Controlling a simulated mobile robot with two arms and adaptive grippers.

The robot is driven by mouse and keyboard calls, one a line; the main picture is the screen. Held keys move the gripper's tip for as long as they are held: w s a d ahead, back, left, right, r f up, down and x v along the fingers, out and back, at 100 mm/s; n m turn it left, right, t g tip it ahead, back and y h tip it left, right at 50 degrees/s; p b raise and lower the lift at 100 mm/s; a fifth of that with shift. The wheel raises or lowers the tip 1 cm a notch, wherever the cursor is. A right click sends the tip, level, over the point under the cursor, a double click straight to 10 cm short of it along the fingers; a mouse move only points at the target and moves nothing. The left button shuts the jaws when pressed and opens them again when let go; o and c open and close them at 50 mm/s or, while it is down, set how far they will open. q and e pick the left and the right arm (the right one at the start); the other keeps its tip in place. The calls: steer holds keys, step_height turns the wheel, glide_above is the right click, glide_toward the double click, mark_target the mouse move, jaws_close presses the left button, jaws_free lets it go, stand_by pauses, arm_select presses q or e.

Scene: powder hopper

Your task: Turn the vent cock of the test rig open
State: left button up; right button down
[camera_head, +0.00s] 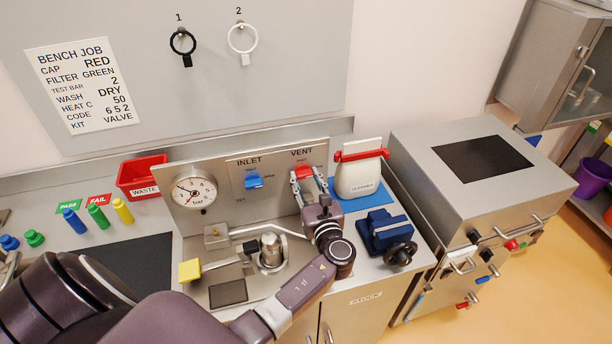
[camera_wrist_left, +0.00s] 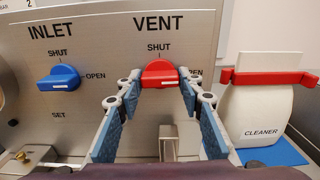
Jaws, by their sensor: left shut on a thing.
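The red vent cock (camera_head: 304,172) sits on the upright panel of the test rig (camera_head: 225,225), under the label VENT. In the left wrist view the red vent cock (camera_wrist_left: 159,73) lies below the word SHUT, with OPEN partly hidden at its right. Its body looks wide and level, with a white mark low on its front; I cannot tell for sure which way it points. My left gripper (camera_head: 309,180) is shut on the cock, and its fingers (camera_wrist_left: 159,80) stand on either side of it in the wrist view. My right gripper is out of view.
The blue inlet cock (camera_head: 254,181) is left of the vent cock. A gauge (camera_head: 194,193) is on the panel. A yellow-ended lever (camera_head: 190,270) and a blue vise (camera_head: 385,230) stand in front.

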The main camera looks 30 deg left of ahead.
arm_select(q)
steer(key=shift+w+a+r, duration=0.1)
steer(key=shift+r, duration=0.3)
steer(key=o, duration=1)
steer(key=shift+c, duration=0.2)
steer(key=shift+o, duration=1)
steer(key=shift+f, duration=0.3)
steer(key=v, duration=1.2)
